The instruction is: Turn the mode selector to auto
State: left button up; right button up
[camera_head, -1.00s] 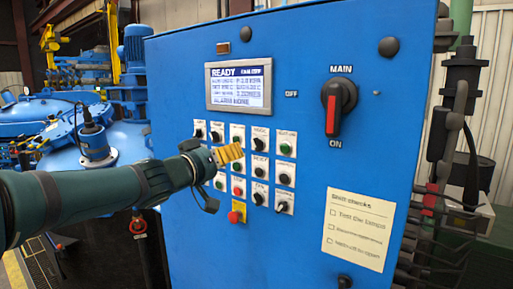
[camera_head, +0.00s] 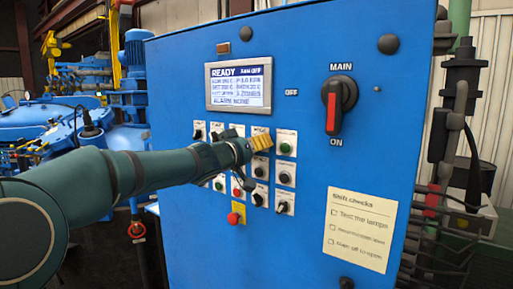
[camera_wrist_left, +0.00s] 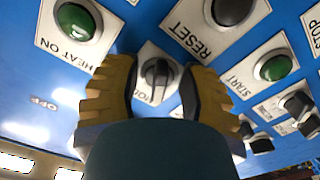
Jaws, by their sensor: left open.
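The mode selector is a black rotary knob (camera_wrist_left: 157,72) on a white plate, its lettering partly covered in the left wrist view. My left gripper (camera_wrist_left: 160,86) is open, with its yellow ribbed fingers on either side of the knob. I cannot tell whether they touch it. In the head view, my left gripper (camera_head: 261,143) is at the top row of the panel and hides the knob. Only the top of its plate (camera_head: 260,131) shows there. The knob's set position cannot be read. My right gripper is not in view.
The blue cabinet (camera_head: 300,255) carries closely spaced buttons and knobs. The green HEAT ON button (camera_wrist_left: 77,21) and black RESET control (camera_wrist_left: 229,11) are beside the selector. A red-handled MAIN switch (camera_head: 332,112) is to the right. A display (camera_head: 238,86) is above; a red button (camera_head: 234,218) is below.

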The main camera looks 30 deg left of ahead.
pick_arm(q)
grip_shut()
jog(key=shift+m, duration=0.3)
jog(key=shift+r+m+p, duration=0.1)
jog(key=shift+m+p, duration=0.45)
jog(key=shift+m, duration=0.35)
jog(key=m, duration=0.2)
jog(key=shift+m+p, duration=0.3)
jog(key=shift+p, duration=0.05)
jog(key=m, duration=0.3)
jog(key=shift+a+m, duration=0.1)
jog(key=shift+m, duration=1.8)
